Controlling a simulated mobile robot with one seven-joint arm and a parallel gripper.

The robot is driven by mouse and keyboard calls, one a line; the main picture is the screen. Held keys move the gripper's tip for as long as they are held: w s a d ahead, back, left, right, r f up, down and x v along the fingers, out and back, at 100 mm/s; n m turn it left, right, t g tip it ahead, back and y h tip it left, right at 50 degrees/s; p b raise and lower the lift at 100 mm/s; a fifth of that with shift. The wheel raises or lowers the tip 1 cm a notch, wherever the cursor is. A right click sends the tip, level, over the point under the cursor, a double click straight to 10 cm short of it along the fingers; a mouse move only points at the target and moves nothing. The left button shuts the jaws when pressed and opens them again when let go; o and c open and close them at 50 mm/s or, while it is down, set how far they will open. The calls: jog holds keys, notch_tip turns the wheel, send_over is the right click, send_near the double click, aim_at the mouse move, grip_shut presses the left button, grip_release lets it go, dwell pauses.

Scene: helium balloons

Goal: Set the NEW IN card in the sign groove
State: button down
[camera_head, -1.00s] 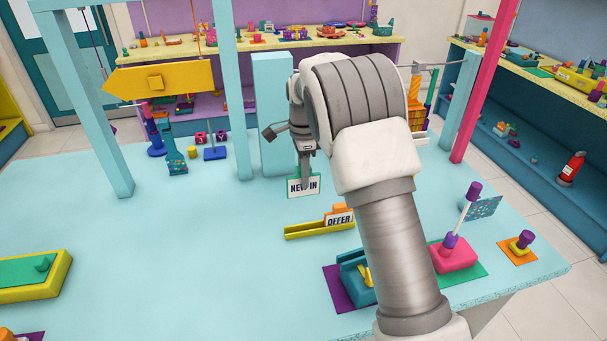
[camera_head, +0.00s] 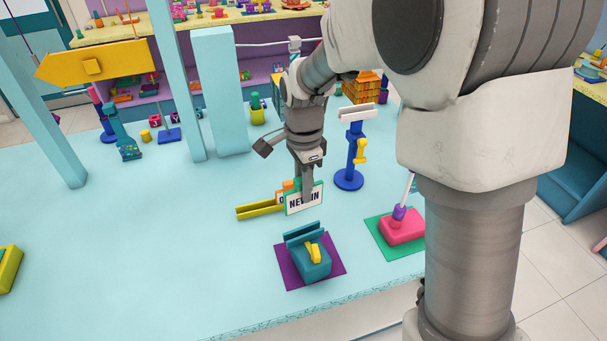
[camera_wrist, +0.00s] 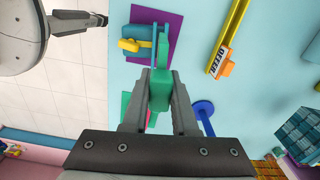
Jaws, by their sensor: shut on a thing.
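The NEW IN card (camera_head: 298,204), white with a green edge, is upright in my gripper (camera_head: 307,188). In the wrist view, my gripper (camera_wrist: 160,88) has both fingers shut on the green card (camera_wrist: 159,92). The card is near a teal block with a raised slotted back (camera_head: 305,234) on a purple mat; in the head view it appears just behind and above the block. The wrist view also shows the teal block (camera_wrist: 140,32) beyond the fingertips. I cannot tell whether card and block touch.
A yellow rail (camera_head: 257,211) holds the OFFER card (camera_wrist: 217,63), mostly hidden behind NEW IN in the head view. A blue stand (camera_head: 349,180) is behind right. A pink block (camera_head: 402,228) on a green mat is right.

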aim_at(304, 209)
jog(key=shift+s, duration=0.1)
jog(key=shift+f, duration=0.1)
dwell(0.3)
jog(key=shift+f+b, duration=2.45)
jog(key=shift+f, duration=1)
jog(key=shift+f+b, duration=1.2)
jog(key=shift+f, duration=0.75)
jog(key=c, duration=0.6)
grip_release()
notch_tip(304, 209, up, 18)
jog(key=shift+f+p, duration=0.25)
jog(key=shift+p, duration=0.3)
